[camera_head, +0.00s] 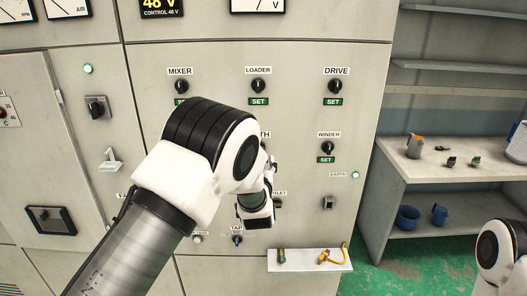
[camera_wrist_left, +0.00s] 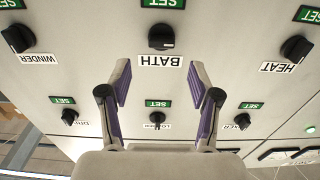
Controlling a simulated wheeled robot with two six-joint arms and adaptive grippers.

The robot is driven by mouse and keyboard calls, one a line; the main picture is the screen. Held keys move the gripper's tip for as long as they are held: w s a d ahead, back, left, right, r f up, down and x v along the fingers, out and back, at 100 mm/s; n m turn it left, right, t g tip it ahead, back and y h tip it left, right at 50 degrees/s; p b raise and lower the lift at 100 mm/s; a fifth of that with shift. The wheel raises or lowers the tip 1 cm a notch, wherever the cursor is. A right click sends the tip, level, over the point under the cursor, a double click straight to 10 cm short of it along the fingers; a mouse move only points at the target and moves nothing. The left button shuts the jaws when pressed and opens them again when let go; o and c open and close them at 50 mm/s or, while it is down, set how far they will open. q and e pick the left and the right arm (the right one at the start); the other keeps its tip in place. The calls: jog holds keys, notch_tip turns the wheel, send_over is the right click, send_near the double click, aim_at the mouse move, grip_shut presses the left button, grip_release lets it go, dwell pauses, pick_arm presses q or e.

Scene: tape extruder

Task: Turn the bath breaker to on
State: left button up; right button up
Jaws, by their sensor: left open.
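The bath breaker (camera_wrist_left: 161,37) is a black rotary knob on the pale panel, above the upside-down BATH label (camera_wrist_left: 160,61) in the left wrist view. A green SET plate (camera_wrist_left: 167,3) is beside it at the top edge. In the head view my left arm hides the knob, and only the end of its label (camera_head: 265,134) shows. My left gripper (camera_wrist_left: 158,80) is open and empty, its two purple-lined fingers reaching toward the label with the knob centred just beyond the tips. I cannot tell the gap to the panel. My right gripper is out of view.
Similar knobs surround it: winder (camera_wrist_left: 18,39) and heat (camera_wrist_left: 296,49) at the sides, loader (camera_wrist_left: 157,118) between the fingers. A small white shelf (camera_head: 309,268) with tools sticks out below. A workbench (camera_head: 400,166) stands at the right.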

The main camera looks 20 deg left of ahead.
pick_arm(q)
jog(key=p+x, duration=0.2)
jog(key=x, duration=0.5)
jog(key=shift+w+f+p, duration=0.25)
jog(key=shift+f+p, duration=0.05)
jog(key=shift+p, duration=0.05)
jog(key=shift+s+a+r, duration=0.1)
jog(key=shift+a, duration=0.05)
jog(key=c, duration=1.2)
